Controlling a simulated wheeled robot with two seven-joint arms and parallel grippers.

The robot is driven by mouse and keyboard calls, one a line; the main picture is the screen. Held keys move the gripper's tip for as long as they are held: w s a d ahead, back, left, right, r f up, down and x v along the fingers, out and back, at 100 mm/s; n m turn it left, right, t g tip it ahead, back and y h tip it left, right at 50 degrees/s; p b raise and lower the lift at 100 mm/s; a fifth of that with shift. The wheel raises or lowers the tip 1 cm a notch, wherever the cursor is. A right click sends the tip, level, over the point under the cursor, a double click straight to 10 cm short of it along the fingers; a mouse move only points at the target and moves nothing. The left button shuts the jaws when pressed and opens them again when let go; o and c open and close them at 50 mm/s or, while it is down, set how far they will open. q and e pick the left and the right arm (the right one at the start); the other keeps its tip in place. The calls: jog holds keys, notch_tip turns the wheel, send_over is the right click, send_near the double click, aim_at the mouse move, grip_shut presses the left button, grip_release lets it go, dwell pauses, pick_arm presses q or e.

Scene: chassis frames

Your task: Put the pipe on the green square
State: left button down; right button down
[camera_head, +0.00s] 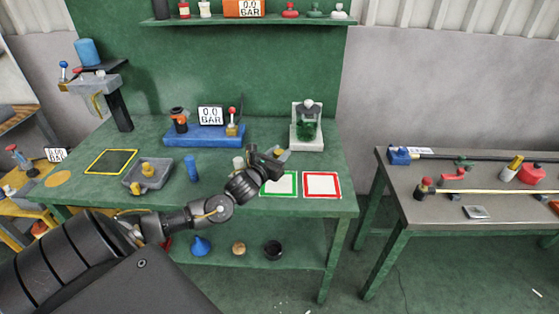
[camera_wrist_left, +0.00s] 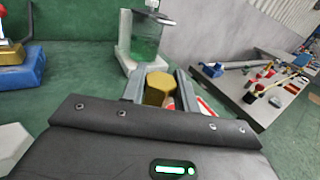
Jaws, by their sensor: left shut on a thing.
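My left gripper (camera_head: 281,156) reaches over the green workbench from the left. It is shut on a piece with a brass-coloured hexagonal end, taken to be the pipe (camera_wrist_left: 158,88). The hexagonal end sits between the two grey fingers in the left wrist view (camera_wrist_left: 160,92); its lower part is hidden. The green square (camera_head: 279,184) is a white patch with a green border near the bench's front edge. The gripper is above and just behind it in the head view, partly covering its upper left. My right gripper is not in view.
A red-bordered square (camera_head: 322,185) lies right of the green one. A stand with a green glass vessel (camera_head: 307,130) is behind. A pale cylinder (camera_head: 238,162), a blue cylinder (camera_head: 191,168), a grey tray (camera_head: 132,181) and a blue gauge base (camera_head: 205,138) stand left.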

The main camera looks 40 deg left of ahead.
pick_arm(q)
jog(key=f, duration=0.1)
jog(key=f+p, duration=0.1)
jog(key=f, duration=0.1)
jog(key=shift+w+a+f, duration=0.1)
jog(key=shift+w+a, duration=0.05)
jog(key=shift+w, duration=0.05)
jog(key=shift+f, duration=0.15)
jog(key=shift+f, duration=0.2)
jog(key=c, duration=1.1)
grip_release()
jog(key=shift+o, duration=0.2)
